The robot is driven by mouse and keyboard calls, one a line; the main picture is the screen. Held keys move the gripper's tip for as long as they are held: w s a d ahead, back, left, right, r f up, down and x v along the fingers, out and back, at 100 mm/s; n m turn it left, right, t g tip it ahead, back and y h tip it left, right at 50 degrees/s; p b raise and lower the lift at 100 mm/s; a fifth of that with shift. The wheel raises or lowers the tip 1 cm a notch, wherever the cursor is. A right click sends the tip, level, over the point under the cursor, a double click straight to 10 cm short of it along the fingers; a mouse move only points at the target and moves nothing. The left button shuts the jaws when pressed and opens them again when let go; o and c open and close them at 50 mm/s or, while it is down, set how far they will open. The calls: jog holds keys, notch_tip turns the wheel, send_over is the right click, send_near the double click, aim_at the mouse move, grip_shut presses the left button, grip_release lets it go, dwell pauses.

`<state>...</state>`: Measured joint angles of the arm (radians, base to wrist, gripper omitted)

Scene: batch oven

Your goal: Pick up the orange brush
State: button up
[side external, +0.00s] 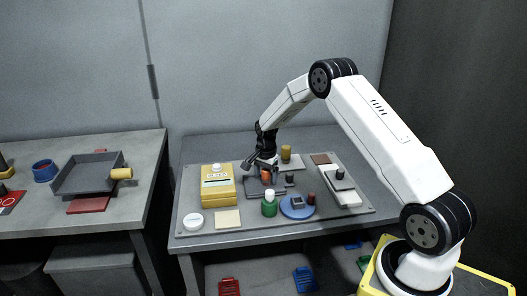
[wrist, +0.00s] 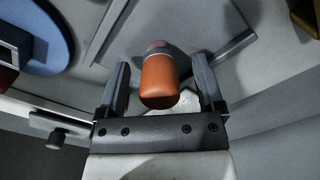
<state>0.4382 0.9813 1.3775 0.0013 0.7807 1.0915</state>
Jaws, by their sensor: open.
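The orange brush (wrist: 160,80) shows in the wrist view as an orange, rounded handle with a grey band near its far end. It lies between the two fingers of my gripper (wrist: 160,85), with a gap on each side. In the side view the orange brush (side external: 266,175) is a small orange shape on a dark grey tray (side external: 252,189). My gripper (side external: 262,164) is open and right at the brush from above. The fingers partly hide the brush in the side view, and its bristle end is not clear.
Close by are a yellow box (side external: 217,187), a green bottle (side external: 269,208), a blue round dish (side external: 297,211), a mustard cylinder (side external: 286,152) and a white block (side external: 342,195). A second table (side external: 100,222) at left holds a dark pan (side external: 85,175).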

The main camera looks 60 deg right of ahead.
grip_shut()
jog(key=shift+r, duration=0.1)
dwell(0.3)
jog(key=shift+r, duration=0.8)
jog(key=s+a+r, duration=0.5)
jog(key=s+r, duration=0.6)
jog(key=s, duration=0.2)
jog(key=shift+s+r, duration=0.1)
